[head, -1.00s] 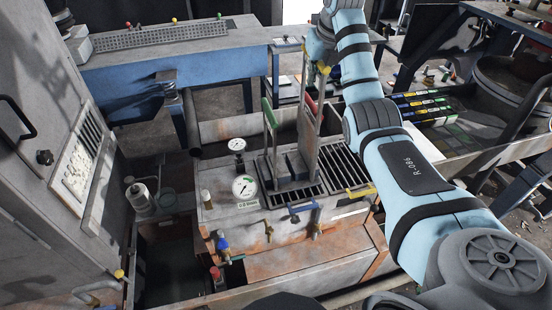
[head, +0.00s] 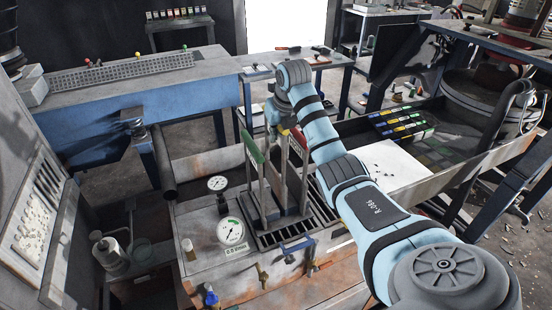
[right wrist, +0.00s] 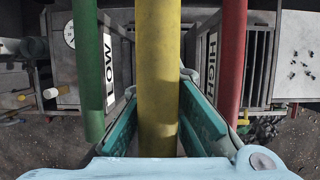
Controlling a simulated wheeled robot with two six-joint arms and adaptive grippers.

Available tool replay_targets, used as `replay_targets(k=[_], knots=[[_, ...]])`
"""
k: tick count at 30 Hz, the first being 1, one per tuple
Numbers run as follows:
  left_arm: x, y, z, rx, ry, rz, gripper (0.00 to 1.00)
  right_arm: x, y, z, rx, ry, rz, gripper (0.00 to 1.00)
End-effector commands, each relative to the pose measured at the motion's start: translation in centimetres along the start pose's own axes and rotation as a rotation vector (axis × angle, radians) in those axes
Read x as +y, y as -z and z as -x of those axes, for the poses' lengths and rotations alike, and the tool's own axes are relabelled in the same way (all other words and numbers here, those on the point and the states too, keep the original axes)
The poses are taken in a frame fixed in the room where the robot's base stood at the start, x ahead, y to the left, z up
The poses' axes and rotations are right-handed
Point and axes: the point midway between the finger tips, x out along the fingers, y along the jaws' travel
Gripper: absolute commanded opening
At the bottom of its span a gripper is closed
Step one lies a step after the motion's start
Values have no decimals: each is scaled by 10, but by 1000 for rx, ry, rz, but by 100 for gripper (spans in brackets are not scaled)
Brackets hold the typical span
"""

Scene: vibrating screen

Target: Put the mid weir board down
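The mid weir board has a yellow handle (right wrist: 158,80), which runs between my right gripper's teal fingers in the right wrist view. My right gripper (head: 275,122) is at the top of the weir boards in the head view, its fingertips against both sides of the yellow handle (right wrist: 158,110). The board with the green handle (head: 253,147), labelled LOW (right wrist: 109,72), stands to its left. The board with the red handle (head: 299,139), labelled HIGH (right wrist: 212,62), stands to its right. The mid board's lower end is hidden among the boards. My left gripper is out of view.
A slotted grate (head: 322,204) surrounds the boards on the rusty box. Gauges (head: 230,231) and valve handles (head: 297,247) sit at its front left. A blue-sided bench (head: 195,93) stands behind. A white sheet (head: 392,165) lies to the right.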

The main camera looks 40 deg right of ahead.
Motion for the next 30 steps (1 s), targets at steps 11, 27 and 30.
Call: replay_targets(k=[11,27,30], knots=[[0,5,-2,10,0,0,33,-1,23,-55,1,0,0,0],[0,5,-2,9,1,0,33,-1,25,-61,-1,0,0,25],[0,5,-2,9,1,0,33,-1,25,-61,-1,0,0,25]])
